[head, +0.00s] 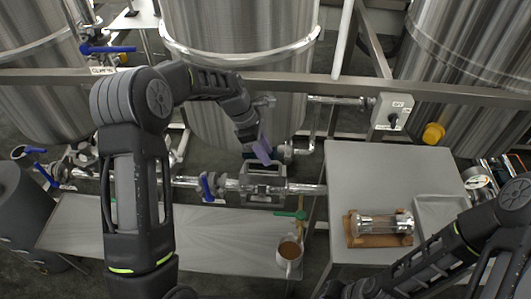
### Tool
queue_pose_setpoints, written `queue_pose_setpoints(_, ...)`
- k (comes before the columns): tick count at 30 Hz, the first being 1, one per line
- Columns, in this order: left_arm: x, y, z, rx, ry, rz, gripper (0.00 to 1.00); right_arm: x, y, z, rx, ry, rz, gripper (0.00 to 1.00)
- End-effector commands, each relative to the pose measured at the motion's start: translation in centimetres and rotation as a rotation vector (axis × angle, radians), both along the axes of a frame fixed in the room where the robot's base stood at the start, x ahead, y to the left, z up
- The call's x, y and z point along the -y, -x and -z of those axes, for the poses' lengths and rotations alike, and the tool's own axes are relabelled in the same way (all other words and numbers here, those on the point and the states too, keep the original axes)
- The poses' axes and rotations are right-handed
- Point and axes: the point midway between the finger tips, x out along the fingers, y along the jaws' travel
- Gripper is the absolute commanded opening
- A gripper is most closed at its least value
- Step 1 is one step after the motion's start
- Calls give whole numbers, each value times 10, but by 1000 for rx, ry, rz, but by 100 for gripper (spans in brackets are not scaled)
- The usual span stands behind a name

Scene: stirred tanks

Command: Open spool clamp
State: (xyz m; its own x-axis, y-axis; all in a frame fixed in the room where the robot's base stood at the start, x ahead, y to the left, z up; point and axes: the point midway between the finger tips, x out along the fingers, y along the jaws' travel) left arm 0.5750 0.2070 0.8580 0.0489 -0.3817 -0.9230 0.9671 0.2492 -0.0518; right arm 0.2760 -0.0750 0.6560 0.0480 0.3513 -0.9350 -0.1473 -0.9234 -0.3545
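A metal clamp fitting (264,183), box-like, sits in the horizontal steel pipe line at the centre. I cannot tell from here whether its clamp is open or closed. My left gripper (262,149), with a purple part at its tip, points down just above the fitting. Its finger gap is not clear, and I cannot tell whether it touches the fitting. A clear glass spool with metal ends (380,224) lies in a brown cradle on the right table. My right arm comes in at the lower right; its gripper (345,290) is low at the bottom edge, partly cut off.
Large steel tanks (240,60) stand behind the pipes. A blue-handled valve (208,187) is left of the fitting. A switch box (392,111) is behind the grey table (375,165), whose back half is clear.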

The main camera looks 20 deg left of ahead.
Motion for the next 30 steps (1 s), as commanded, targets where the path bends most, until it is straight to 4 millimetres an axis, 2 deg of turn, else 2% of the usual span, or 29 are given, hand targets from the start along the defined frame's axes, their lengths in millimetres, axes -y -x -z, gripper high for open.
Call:
queue_pose_setpoints(9,-19,2,-44,4,-1,-2,33,0,-1,8,3,-3,-1,0)
queue_pose_setpoints(14,-26,3,-62,2,-1,-1,33,-1,-1,10,4,-2,-1,0)
queue_pose_setpoints(30,-28,4,-66,-1,-1,0,33,-1,-1,9,4,-2,-1,0)
